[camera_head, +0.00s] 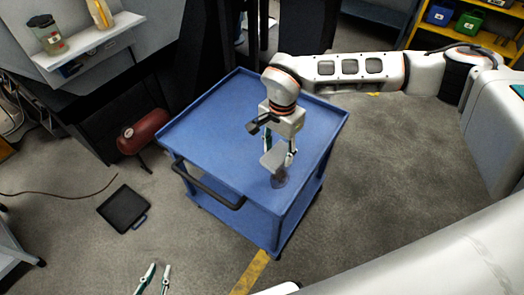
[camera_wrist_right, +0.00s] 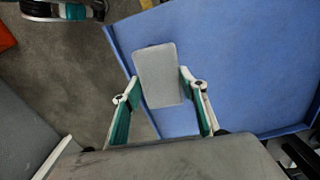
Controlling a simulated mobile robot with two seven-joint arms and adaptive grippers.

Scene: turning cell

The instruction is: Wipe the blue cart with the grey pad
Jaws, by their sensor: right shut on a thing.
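The blue cart (camera_head: 222,130) stands in the middle of the head view, with a raised rim and a black handle (camera_head: 208,188) at its front left. My right gripper (camera_head: 279,155) is above the cart's top near its front right side, shut on the grey pad (camera_head: 271,161). In the right wrist view the pad (camera_wrist_right: 160,75) is a flat light-grey rectangle between the two fingers, over the blue top (camera_wrist_right: 240,65). I cannot tell whether the pad touches the surface. My left gripper (camera_head: 160,268) is low at the bottom left, off the cart, its fingers apart and empty.
A red cylinder (camera_head: 143,132) and a black tray (camera_head: 124,208) are on the floor left of the cart. A yellow shelf (camera_head: 472,45) with bins stands at the back right.

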